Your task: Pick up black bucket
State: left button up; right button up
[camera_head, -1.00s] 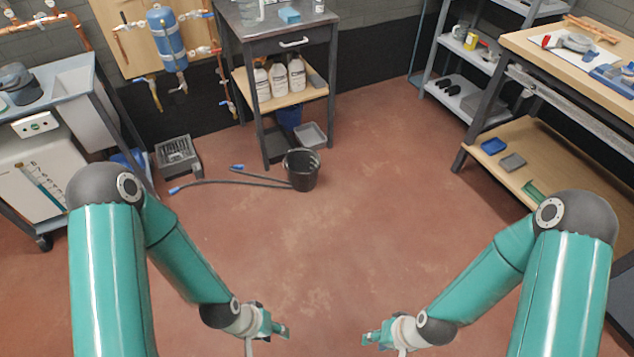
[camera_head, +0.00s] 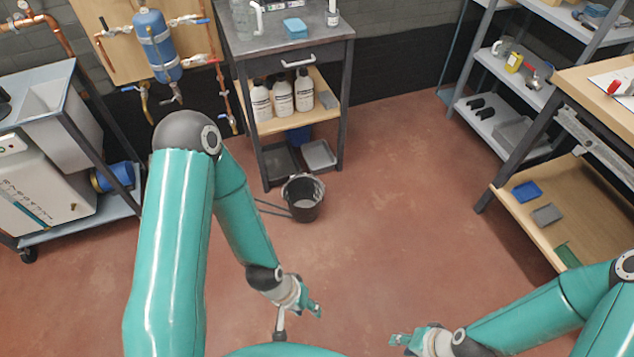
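The black bucket (camera_head: 303,198) stands upright on the red floor in front of the metal work table, with dark hoses beside it on the left. Its inside looks grey and empty as far as I can see. My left gripper (camera_head: 316,309) is below the bucket in the picture, apart from it and holding nothing I can see. My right gripper (camera_head: 396,340) is further right and lower, also away from the bucket. Both grippers are small and seen from the side, so I cannot tell how far their fingers are apart.
The metal table (camera_head: 288,45) has a wooden lower shelf with white bottles (camera_head: 282,96) and grey trays (camera_head: 319,155) under it. A wheeled cart (camera_head: 75,225) is at the left. A workbench (camera_head: 560,200) and shelving (camera_head: 505,75) stand at the right. The middle floor is clear.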

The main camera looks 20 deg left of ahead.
aim_at(304, 193)
jog(key=u, duration=0.3)
jog(key=i, duration=1.4)
jog(key=u, duration=1.1)
jog(key=i, duration=0.5)
jog(key=u, duration=0.35)
jog(key=k, duration=0.9)
jog(key=u, duration=0.2)
jog(key=i, duration=0.9)
jog(key=z, duration=0.1)
